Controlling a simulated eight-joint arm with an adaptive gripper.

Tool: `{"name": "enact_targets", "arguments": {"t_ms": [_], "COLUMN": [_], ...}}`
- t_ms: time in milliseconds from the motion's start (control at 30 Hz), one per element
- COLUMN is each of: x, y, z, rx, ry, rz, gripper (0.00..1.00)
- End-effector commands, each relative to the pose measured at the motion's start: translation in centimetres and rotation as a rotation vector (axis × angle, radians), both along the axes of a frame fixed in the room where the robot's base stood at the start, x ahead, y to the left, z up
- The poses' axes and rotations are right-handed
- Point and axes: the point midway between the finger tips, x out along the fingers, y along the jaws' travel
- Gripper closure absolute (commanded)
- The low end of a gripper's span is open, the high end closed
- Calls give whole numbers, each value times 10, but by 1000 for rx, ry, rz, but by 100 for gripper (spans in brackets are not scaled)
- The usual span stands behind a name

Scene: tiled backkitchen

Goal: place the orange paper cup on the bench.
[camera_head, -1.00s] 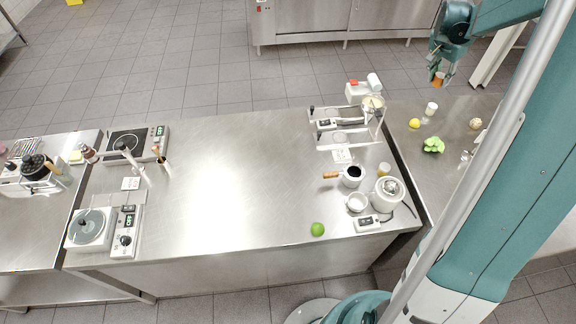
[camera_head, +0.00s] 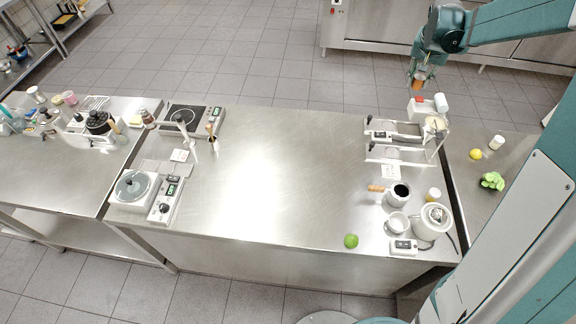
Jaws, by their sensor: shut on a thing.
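The orange paper cup (camera_head: 418,84) is small in the head view, at the upper right. My gripper (camera_head: 419,77) is shut on it and holds it in the air, beyond the far right corner of the middle steel bench. The middle bench (camera_head: 290,190) has a wide bare top. Part of the cup is hidden by the fingers.
The bench's right end holds a stand with a scale (camera_head: 395,130), a dark-filled pot (camera_head: 398,194), a white kettle (camera_head: 433,220) and a green lime (camera_head: 351,241). A hot plate (camera_head: 184,119) and a white device (camera_head: 136,188) stand at its left end. The middle is clear.

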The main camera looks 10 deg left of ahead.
Motion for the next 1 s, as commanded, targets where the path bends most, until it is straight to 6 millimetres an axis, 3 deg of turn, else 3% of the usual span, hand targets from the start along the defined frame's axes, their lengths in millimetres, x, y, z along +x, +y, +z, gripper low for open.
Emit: {"name": "enact_targets", "arguments": {"t_ms": [33, 300, 500, 800, 1000], "x": [2, 7, 6, 2, 3], "y": [19, 110, 163, 218, 214], "z": [-1, 0, 1, 0, -35], "rx": [1, -2, -5, -7, -6], "ry": [-1, -8, -14, -20, -20], "rz": [35, 219, 328, 440, 434], "gripper": [88, 88, 88, 88, 88]}}
